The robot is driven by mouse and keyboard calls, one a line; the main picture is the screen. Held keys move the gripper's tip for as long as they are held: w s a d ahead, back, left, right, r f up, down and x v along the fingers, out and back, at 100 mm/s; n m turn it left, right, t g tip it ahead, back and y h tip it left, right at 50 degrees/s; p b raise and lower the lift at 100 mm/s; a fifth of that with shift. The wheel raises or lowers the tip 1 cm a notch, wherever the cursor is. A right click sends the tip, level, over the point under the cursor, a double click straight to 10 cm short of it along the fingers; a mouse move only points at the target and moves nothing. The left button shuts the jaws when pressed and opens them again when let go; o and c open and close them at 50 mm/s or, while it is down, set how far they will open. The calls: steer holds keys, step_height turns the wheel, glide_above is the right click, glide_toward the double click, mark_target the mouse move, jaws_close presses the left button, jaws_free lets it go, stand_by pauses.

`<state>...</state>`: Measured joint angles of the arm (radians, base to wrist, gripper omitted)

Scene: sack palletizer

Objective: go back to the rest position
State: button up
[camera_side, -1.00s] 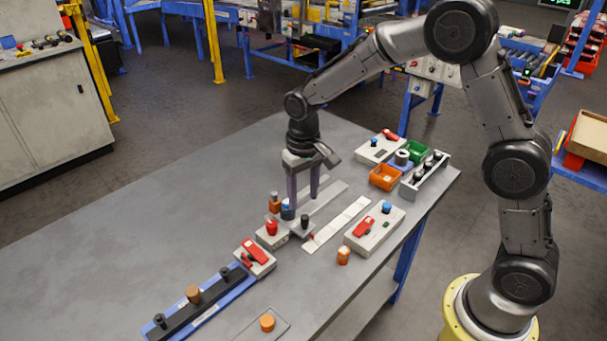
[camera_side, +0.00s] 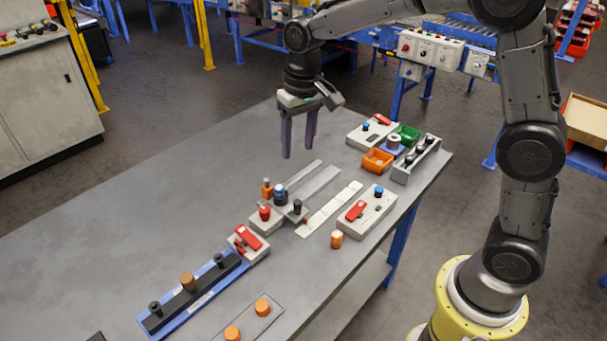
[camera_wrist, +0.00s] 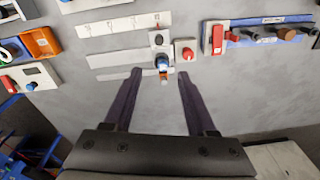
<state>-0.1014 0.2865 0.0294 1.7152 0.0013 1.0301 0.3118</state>
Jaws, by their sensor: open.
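My gripper (camera_side: 298,150) is open and empty. It hangs in the air above the grey table (camera_side: 150,215), clear of all objects, with its fingers pointing down. Just beyond the fingertips in that view is a small fixture with a blue-topped dark knob (camera_wrist: 162,62). The same blue-topped knob (camera_side: 280,195) stands on the slotted grey fixture in the side view, below my fingers and apart from them.
A red button box (camera_side: 264,214), a red switch box (camera_side: 248,243) and a blue rail with pegs (camera_side: 195,295) line the table. The table's left part is clear.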

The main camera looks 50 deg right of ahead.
steer(key=s+d+r+t, duration=0.2)
steer(key=s+r, duration=0.3)
steer(key=s, duration=0.3)
steer(key=s+d+r+t, duration=0.2)
steer(key=s+r, duration=0.4)
steer(key=s, duration=0.1)
steer(key=s+f+n, duration=0.2)
steer(key=s+f, duration=0.4)
steer(key=s, duration=0.5)
steer(key=shift+d+t, duration=0.2)
steer(key=shift+t, duration=0.1)
steer(key=shift+r, duration=0.1)
